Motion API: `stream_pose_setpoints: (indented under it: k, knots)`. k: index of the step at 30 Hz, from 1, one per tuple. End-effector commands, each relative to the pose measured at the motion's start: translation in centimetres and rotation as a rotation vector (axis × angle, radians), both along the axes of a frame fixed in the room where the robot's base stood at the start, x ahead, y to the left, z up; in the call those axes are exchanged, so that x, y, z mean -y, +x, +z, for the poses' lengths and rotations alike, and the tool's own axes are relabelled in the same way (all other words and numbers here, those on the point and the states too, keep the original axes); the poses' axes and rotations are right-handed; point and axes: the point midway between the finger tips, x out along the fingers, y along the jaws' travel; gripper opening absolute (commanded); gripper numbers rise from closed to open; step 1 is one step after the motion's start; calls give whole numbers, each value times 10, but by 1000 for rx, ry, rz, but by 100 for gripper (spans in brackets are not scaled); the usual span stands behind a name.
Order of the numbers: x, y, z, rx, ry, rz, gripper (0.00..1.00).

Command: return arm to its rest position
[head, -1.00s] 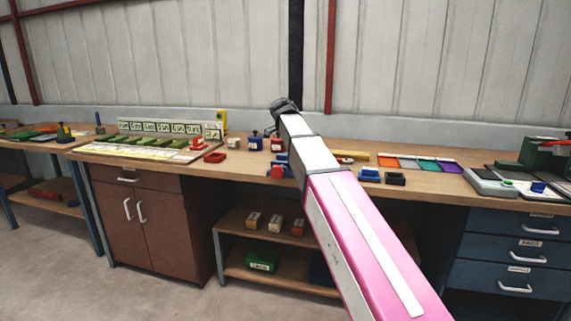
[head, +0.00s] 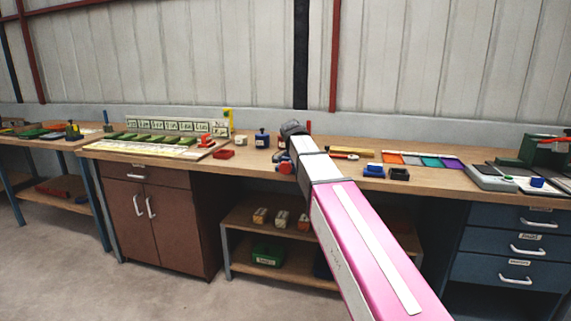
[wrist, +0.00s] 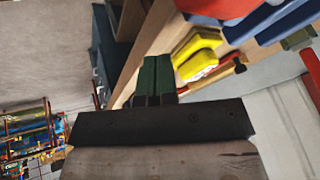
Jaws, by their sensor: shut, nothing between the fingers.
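A blue block (head: 373,170) and a black block (head: 399,173) sit right of my arm. Blue drawers (head: 513,246) are below at right. Floor is clear at left.

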Motion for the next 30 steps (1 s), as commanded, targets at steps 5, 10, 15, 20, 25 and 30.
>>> stream_pose_setpoints:
  k: [5, 10, 15, 20, 25, 30]
  knots:
    - [19, -24, -56, -102, -22, 130, 0]
    - [43, -59, -125, -230, -36, 318, 0]
    - [64, -101, -189, -345, -35, 516, 0]
    - [81, -144, -242, -433, -20, 704, 0]
    - [97, -195, -291, -505, 7, 902, 0]
    - [106, -239, -327, -546, 35, 1072, 0]
